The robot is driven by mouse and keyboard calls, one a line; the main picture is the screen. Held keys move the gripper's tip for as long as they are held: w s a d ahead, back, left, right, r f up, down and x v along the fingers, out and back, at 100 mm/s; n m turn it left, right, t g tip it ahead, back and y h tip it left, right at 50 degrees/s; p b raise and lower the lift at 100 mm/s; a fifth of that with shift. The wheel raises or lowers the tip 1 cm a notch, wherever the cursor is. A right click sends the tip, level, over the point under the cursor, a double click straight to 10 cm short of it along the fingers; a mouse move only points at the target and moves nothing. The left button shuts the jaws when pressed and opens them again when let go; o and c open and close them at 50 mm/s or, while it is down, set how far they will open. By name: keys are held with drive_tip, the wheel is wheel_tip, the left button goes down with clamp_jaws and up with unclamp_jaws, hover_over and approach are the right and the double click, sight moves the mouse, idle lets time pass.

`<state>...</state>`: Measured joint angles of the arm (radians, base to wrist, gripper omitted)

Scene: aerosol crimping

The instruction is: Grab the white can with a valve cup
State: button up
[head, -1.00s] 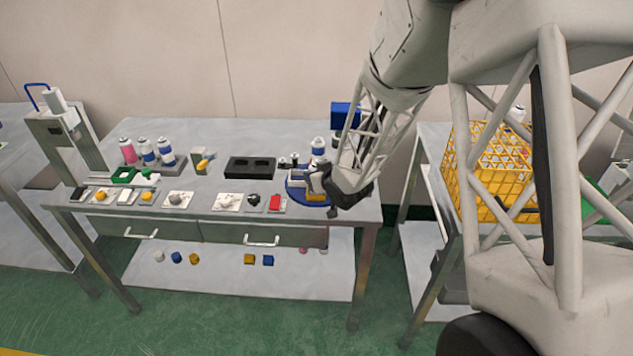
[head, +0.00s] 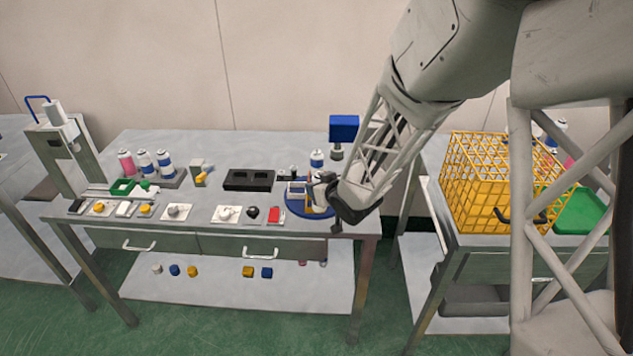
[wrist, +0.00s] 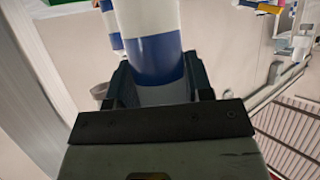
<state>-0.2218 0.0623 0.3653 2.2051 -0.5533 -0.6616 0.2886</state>
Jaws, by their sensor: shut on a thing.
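A white can with a blue band (wrist: 155,45) stands between the two fingers of my gripper (wrist: 158,88) in the wrist view. The fingers are shut on it. Its far end is cut off by the top edge, so its valve cup does not show there. In the head view my gripper (head: 322,188) is at the right end of the bench, over the blue round plate (head: 296,208). A white can with a blue band (head: 317,160) shows just above and behind it. I cannot tell from the head view whether this is the held can.
Several cans, one a pink can (head: 126,162), stand at the bench's left, near a press (head: 68,150). A black block with two recesses (head: 248,180) and small parts lie mid-bench. A blue-headed device (head: 344,128) stands behind my gripper. A yellow wire crate (head: 495,185) stands right.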

drive_tip(key=s+d+r, duration=0.1)
drive_tip(key=s+d, duration=0.2)
drive_tip(key=s, duration=0.7)
drive_tip(key=shift+s, duration=0.35)
drive_tip(key=shift+d, duration=0.1)
